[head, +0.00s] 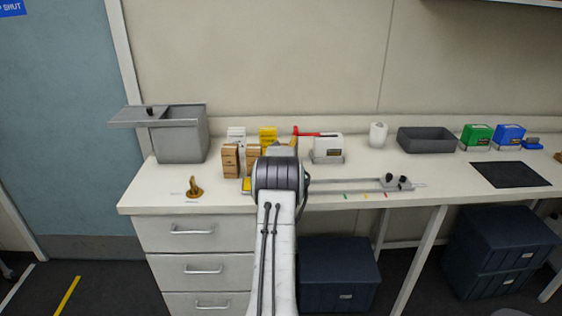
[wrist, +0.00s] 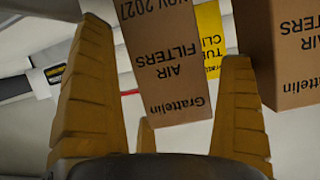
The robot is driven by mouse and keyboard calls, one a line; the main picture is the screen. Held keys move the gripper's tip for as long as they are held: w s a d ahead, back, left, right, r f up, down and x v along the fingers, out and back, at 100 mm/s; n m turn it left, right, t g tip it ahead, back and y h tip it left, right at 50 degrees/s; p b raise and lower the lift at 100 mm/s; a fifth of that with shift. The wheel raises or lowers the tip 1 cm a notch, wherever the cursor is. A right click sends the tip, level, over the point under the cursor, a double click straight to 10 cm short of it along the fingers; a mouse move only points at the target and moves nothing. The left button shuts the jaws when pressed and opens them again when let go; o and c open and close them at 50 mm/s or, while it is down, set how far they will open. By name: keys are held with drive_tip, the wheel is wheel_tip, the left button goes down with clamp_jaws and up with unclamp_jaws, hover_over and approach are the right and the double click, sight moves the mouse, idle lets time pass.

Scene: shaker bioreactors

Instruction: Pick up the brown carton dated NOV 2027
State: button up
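The brown carton printed NOV 2027 (wrist: 168,65) shows upside down in the wrist view, with "Grattelin AIR FILTERS" on its face. In the head view it appears to be the right brown carton (head: 253,152), partly hidden by my wrist. My gripper (wrist: 165,40) is open, its ochre fingers at either side of this carton in the wrist view. No contact shows, and I cannot tell how far the carton reaches between them. A second brown Grattelin carton (wrist: 285,55) stands beyond the right finger; it appears as the left one in the head view (head: 231,160).
Yellow (head: 268,135) and white (head: 236,135) cartons stand behind the brown ones. A white device (head: 328,148) with a red part stands to the right, a grey bin (head: 181,137) to the left. A small brass object (head: 196,188) is near the front edge.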

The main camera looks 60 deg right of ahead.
drive_tip(key=c, duration=1.2)
drive_tip(key=shift+r, duration=0.25)
drive_tip(key=shift+c, duration=0.2)
